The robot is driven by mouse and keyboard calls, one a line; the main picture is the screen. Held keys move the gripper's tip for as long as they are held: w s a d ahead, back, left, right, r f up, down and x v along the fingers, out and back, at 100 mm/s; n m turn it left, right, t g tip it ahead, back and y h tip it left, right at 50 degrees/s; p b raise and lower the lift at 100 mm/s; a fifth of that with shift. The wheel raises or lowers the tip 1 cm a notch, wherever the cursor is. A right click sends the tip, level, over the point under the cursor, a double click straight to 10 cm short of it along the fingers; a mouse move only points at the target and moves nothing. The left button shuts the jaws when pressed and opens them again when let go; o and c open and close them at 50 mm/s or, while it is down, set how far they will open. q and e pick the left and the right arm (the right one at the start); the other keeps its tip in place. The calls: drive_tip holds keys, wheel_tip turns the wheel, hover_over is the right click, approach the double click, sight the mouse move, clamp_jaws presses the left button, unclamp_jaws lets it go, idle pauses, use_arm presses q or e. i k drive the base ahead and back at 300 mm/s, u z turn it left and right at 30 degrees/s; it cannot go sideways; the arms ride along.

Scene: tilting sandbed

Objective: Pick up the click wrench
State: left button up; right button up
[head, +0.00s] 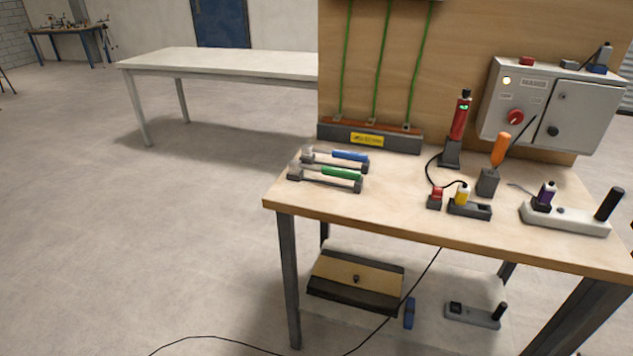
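Two long metal tools lie in low grey cradles at the left of the wooden workbench (400,205). One has a blue handle (350,156) and lies behind; the other has a green handle (341,173) and lies in front. Both handles point right. A red tool with a small green display (460,117) stands upright in a dark stand farther right. I cannot tell by looks which of these is the click wrench. Neither of my grippers is in view.
An orange-handled tool (501,150), a yellow item (462,195) and a grey fixture (565,218) stand on the bench's right half. A control box (550,105) hangs behind. Floor to the left is clear.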

sight(295, 167)
drive_tip(key=u, duration=1.55)
drive_tip(key=i, duration=3.05)
drive_tip(key=z, duration=4.1)
